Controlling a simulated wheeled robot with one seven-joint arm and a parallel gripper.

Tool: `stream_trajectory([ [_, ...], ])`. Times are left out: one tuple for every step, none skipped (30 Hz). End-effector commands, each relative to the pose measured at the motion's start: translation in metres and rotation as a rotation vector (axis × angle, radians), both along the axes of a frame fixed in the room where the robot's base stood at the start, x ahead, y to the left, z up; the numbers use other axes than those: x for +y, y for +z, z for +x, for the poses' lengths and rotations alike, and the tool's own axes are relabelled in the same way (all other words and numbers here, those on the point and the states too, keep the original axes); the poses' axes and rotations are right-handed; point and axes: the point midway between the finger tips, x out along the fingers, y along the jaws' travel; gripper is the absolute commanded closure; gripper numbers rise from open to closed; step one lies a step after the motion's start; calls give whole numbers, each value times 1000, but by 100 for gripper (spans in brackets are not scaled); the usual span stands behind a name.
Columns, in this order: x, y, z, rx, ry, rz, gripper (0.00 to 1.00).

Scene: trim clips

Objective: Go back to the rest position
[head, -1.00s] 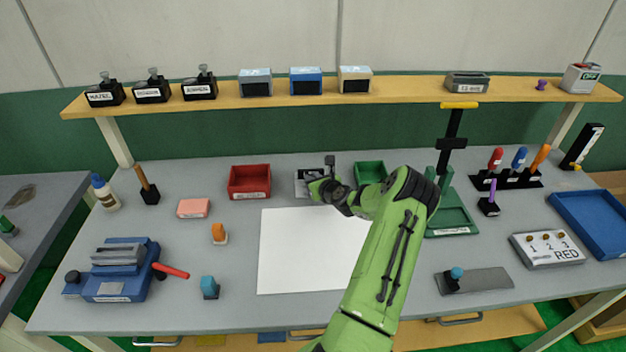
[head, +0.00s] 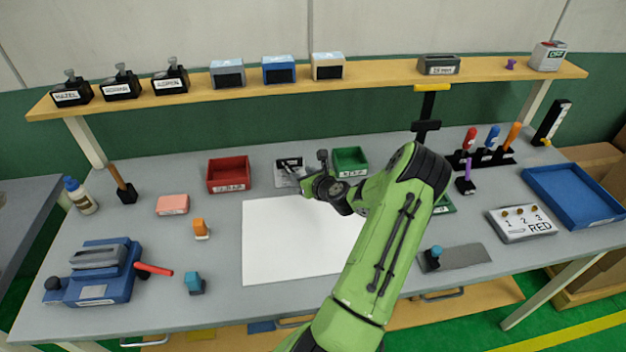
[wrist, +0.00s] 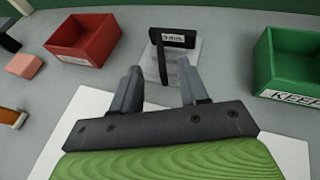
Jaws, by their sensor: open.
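My gripper (wrist: 158,88) is open, with nothing between its two grey fingers. In the head view my gripper (head: 283,168) is over the back edge of the white sheet (head: 270,240), at the end of my green arm. In the wrist view a small grey plate with a black labelled upright part (wrist: 172,40) lies beyond the fingertips. That plate also shows in the head view (head: 290,178), partly hidden by my gripper.
A red bin (head: 228,176) stands left of my gripper and a green bin (head: 350,160) stands right. A shelf (head: 380,77) with stamps and small boxes runs above the bench's back. A blue press (head: 95,270) sits front left, a blue tray (head: 575,195) far right.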

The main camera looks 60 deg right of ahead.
Motion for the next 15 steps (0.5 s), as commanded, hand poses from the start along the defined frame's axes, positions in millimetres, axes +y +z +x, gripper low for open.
stream_trajectory([
  [5,6,-14,2,-3,1,56],
  [9,9,-21,1,-4,2,56],
  [13,13,-30,2,-4,1,56],
  [16,16,-36,1,-3,0,56],
  [19,19,-41,1,-4,2,56],
  [23,22,-48,1,-3,2,56],
  [25,23,-53,2,-3,1,56],
  [27,25,-56,1,-1,1,56],
  [29,27,-60,1,0,0,56],
  [30,28,-62,0,0,1,56],
  [31,29,-63,0,0,1,56],
  [32,30,-65,-1,0,0,56],
  [32,30,-65,-1,1,0,56],
  [32,30,-65,-1,1,-1,56],
  [32,30,-65,-1,1,-1,56],
])
